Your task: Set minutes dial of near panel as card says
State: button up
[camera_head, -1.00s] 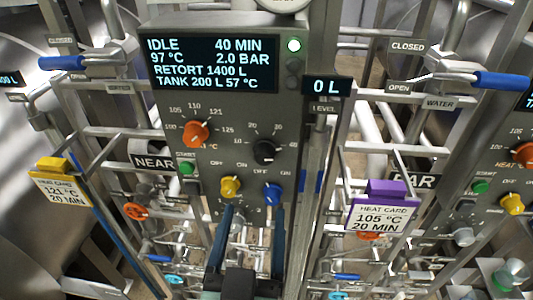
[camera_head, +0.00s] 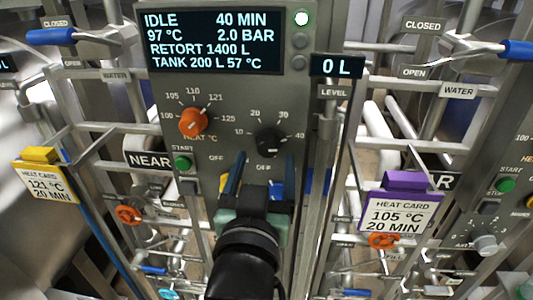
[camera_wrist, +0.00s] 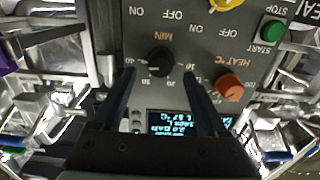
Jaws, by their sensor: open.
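The near panel (camera_head: 225,90) has a black minutes dial (camera_head: 271,141), scaled 10 to 40; the dial also shows in the wrist view (camera_wrist: 161,61). Its pale mark seems to lie toward 40, and the display (camera_head: 210,40) reads "IDLE 40 MIN". The yellow-clipped heat card (camera_head: 47,183) beside the NEAR label reads 121 °C, 20 MIN. My gripper (camera_head: 265,156) is open and empty, just below the dial in the head view. In the wrist view (camera_wrist: 158,72) the dial lies between and slightly beyond the fingertips; contact cannot be told.
The orange heat dial (camera_head: 193,123) is left of the minutes dial, with a green start button (camera_head: 182,163) below it. My gripper partly hides the lower switches. A purple-clipped card (camera_head: 398,212) reading 105 °C, 20 MIN hangs at right. Pipes and valves flank the panel.

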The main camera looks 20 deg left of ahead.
aim_at(267, 150)
jog(key=shift+p+x, duration=0.45)
jog(key=shift+x, duration=1.15)
grip_shut()
